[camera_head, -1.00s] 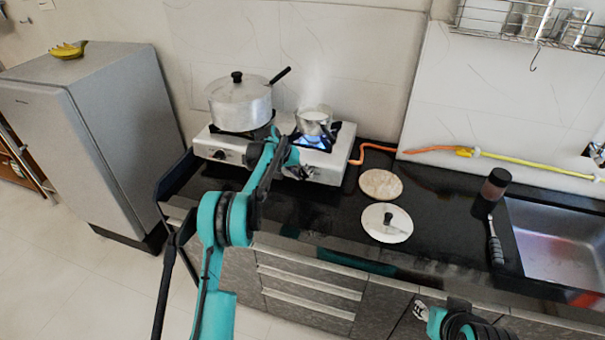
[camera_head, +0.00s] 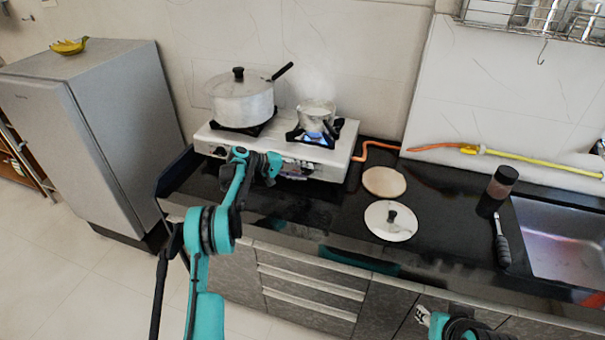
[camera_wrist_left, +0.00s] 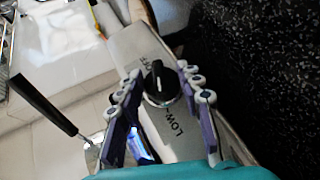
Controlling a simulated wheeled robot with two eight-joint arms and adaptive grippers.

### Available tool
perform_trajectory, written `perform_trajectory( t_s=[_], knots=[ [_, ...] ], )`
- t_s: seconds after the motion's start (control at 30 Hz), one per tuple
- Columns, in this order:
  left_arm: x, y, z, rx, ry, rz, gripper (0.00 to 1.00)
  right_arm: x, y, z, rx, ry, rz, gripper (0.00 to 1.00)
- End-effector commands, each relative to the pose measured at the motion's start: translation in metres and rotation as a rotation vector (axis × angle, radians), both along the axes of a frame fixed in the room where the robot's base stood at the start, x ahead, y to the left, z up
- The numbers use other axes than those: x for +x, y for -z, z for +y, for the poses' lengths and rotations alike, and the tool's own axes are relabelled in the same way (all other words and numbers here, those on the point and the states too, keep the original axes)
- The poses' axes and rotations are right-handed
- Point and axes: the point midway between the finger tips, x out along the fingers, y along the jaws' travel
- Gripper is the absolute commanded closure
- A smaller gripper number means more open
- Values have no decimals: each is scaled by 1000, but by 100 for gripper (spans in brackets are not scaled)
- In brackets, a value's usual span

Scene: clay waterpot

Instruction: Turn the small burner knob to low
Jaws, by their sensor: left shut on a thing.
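The small burner knob (camera_wrist_left: 161,86) is round and black with a raised ridge, on the stove's front panel. The word LOW is printed beside it, on the near side in the left wrist view. The ridge points away from LOW. My left gripper (camera_wrist_left: 160,73) is shut on the knob, one finger on each side. The white stove (camera_head: 340,158) has a blue flame (camera_head: 314,137) under the small pot (camera_head: 316,112). Part of my right arm (camera_head: 465,326) shows at the bottom edge; its fingers are unclear.
A large lidded pot (camera_head: 240,100) stands on the left burner, its handle sticking out to the right. A round board (camera_head: 384,181) and a lid (camera_head: 390,222) lie to the right of the stove.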

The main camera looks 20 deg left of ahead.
Motion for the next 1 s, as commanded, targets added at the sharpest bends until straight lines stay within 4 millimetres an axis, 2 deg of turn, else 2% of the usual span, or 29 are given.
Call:
perform_trajectory(
  t_s=[0.63, 0.67, 0.73, 1.0],
  knots=[
    [1, 0, 2, -53, -16, 0, 93, 0, 4, 0, 0, 0, 0, 60],
    [1, 0, 2, -53, -16, 0, 62, 0, 4, 0, 0, 0, 0, 60],
    [1, 0, 2, -53, -16, 0, 43, 0, 4, 0, 0, 0, 0, 60],
    [0, 0, 1, -52, -13, 1, 42, 0, 4, 0, 0, 0, 0, 60]
  ],
)
